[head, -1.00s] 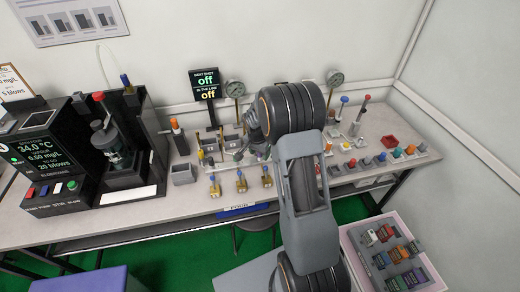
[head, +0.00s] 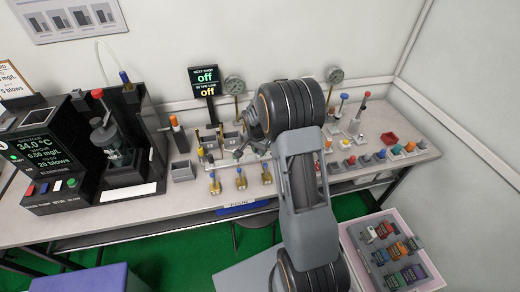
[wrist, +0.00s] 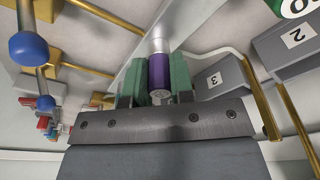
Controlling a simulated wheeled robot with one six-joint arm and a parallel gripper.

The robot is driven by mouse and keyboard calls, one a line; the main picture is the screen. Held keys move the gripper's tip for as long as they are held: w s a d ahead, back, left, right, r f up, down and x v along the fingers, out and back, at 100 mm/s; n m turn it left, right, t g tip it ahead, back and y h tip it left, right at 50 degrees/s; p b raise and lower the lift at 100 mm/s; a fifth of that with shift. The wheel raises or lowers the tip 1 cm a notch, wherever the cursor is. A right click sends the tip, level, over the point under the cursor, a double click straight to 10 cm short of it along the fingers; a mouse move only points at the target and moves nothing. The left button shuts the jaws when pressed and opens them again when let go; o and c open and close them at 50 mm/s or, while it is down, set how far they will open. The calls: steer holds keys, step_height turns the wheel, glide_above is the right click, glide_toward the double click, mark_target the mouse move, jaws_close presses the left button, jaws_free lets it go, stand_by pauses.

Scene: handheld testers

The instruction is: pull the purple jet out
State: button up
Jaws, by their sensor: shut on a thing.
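The purple jet (wrist: 159,70) is a short purple cylinder with a silver end, seen in the wrist view. My gripper (wrist: 156,84) is shut on it, with a green finger pad on each side. The jet's far end meets a pale silver collar (wrist: 158,40); I cannot tell whether it is still seated there. In the head view my gripper (head: 240,154) is small and low over the middle of the bench, and the jet cannot be made out.
Grey holders numbered 3 (wrist: 215,79) and 2 (wrist: 294,39) stand close on the right in the wrist view, with brass rods beside them. Blue-knobbed valves (wrist: 28,48) are on the left. A pink-edged tray (head: 349,233) of coloured pieces sits at the lower right.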

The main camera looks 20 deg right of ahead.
jaws_close()
steer(key=shift+r, duration=0.1)
steer(key=shift+r+p, duration=1.55)
steer(key=shift+r, duration=0.9)
